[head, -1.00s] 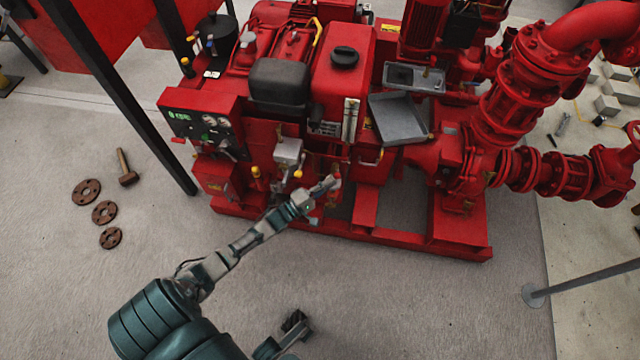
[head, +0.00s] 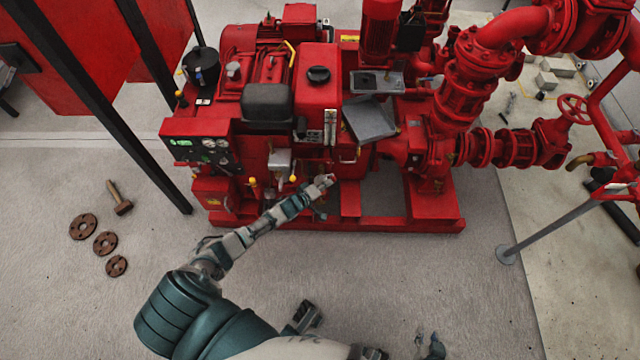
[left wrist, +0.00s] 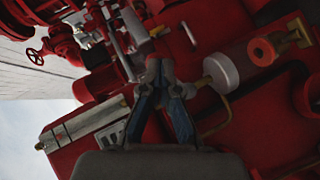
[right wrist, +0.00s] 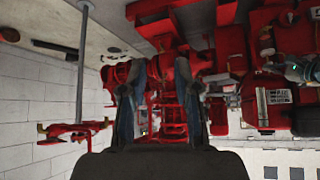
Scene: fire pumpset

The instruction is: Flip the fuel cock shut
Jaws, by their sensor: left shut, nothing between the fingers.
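The fuel cock is not clearly made out. My left gripper (head: 328,181) is at the front of the red engine, below the fuel tank (head: 316,92), with its fingertips together and empty. In the left wrist view its fingertips (left wrist: 160,72) meet just below a small brass-coloured fitting (left wrist: 158,31). A grey bowl (left wrist: 221,72) with a brass pipe (left wrist: 215,122) is to their right; I cannot tell whether the fingers touch anything. My right gripper (head: 431,346) is low in the head view, away from the engine. Its fingers (right wrist: 160,92) are apart and empty.
A control panel (head: 203,149) is left of the engine, with yellow-tipped levers (head: 252,182) below. A grey tray (head: 370,121) juts out at the right. A grey post (head: 506,255) stands at right.

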